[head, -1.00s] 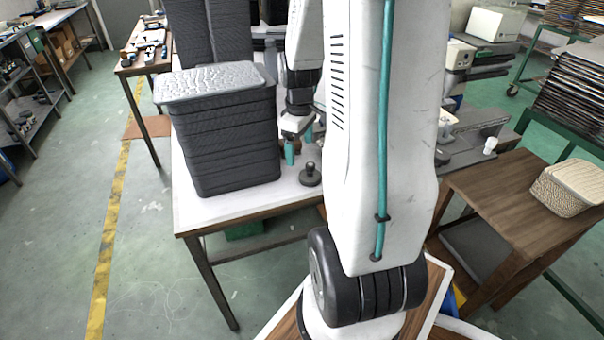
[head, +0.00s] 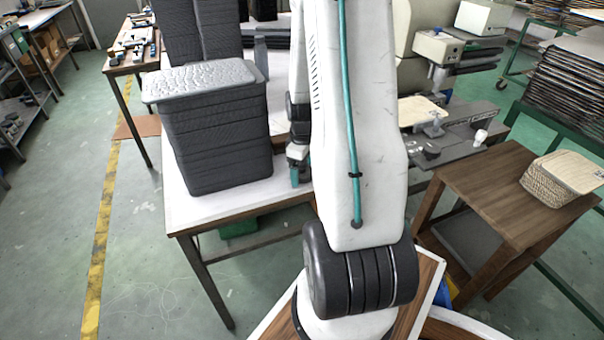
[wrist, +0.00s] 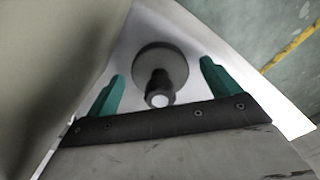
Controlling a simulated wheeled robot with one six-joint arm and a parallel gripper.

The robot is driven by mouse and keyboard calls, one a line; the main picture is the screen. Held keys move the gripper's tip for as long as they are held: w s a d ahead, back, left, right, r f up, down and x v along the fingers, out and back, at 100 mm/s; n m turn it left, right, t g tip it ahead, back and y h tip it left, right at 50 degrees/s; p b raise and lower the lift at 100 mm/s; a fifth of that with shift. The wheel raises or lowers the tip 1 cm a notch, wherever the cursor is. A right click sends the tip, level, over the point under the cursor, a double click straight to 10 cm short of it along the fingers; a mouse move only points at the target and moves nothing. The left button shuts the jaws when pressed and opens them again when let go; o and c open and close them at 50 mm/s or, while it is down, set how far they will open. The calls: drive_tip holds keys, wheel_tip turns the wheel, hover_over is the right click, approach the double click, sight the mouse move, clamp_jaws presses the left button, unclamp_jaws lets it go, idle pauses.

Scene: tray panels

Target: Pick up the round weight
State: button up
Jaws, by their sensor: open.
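The round weight (wrist: 161,67) is a dark grey disc with a knob on top. In the wrist view it stands on the white table top, seen from above, with its knob towards my gripper. My gripper (wrist: 162,85) is open, with one teal finger on each side of the weight in that picture and a gap to both. I cannot tell how far above the weight the fingers are. In the head view one teal finger of my gripper (head: 295,174) shows low over the white table; my arm hides the weight there.
A tall stack of dark trays (head: 215,135) with a pale textured top stands on the white table (head: 205,212), left of my gripper. A wooden table (head: 500,190) with a wicker basket (head: 550,190) is at the right.

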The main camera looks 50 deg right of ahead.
drive_tip(key=c, duration=1.3)
drive_tip(key=shift+c, duration=0.9)
drive_tip(key=shift+r, duration=0.15)
